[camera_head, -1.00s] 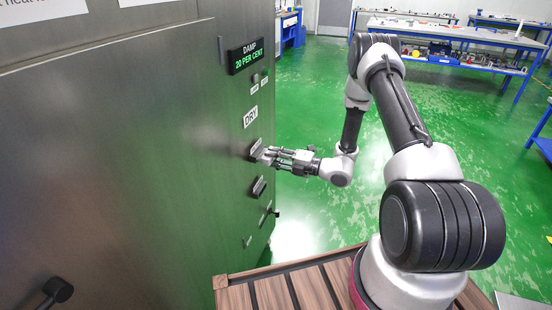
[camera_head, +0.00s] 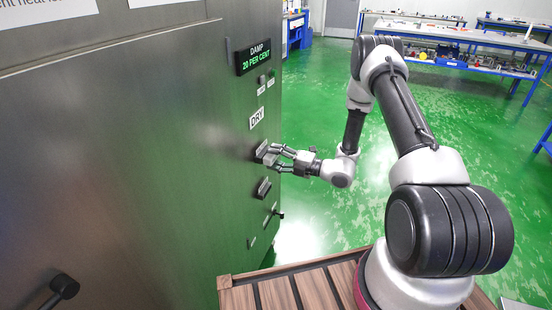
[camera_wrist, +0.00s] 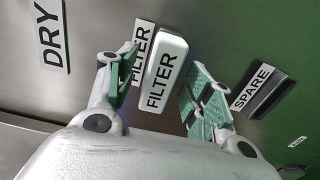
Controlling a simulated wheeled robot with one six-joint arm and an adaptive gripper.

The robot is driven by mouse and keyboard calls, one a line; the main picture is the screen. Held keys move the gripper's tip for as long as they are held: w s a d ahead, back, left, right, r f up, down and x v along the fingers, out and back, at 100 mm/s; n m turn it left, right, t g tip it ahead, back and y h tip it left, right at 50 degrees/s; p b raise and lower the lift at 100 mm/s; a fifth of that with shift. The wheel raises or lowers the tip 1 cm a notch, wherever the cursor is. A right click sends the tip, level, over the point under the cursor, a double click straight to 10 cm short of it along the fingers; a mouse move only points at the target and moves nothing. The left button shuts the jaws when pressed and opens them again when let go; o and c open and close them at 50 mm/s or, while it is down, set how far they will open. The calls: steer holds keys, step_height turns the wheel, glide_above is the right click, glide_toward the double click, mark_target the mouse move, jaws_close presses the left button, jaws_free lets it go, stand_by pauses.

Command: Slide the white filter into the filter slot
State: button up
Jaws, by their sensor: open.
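The white filter (camera_wrist: 166,72) is a rounded block marked FILTER. In the wrist view it stands at the cabinet panel beside a flat FILTER label (camera_wrist: 142,45), between my fingers, with a gap on both sides. In the head view the filter (camera_head: 262,150) shows at the panel below the DRY label. My gripper (camera_head: 272,157) is open in front of it; its green-padded fingers also show in the wrist view (camera_wrist: 163,82). The filter slot's opening is hidden behind the filter. I cannot tell how deep it sits.
A dark slot (camera_head: 263,188) lies lower on the panel, beside the SPARE label (camera_wrist: 250,88) in the wrist view. A display (camera_head: 254,57) reads damp 20 per cent. A black handle (camera_head: 63,287) juts out lower left.

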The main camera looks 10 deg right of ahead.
steer(key=v, duration=1.2)
stand_by(0.5)
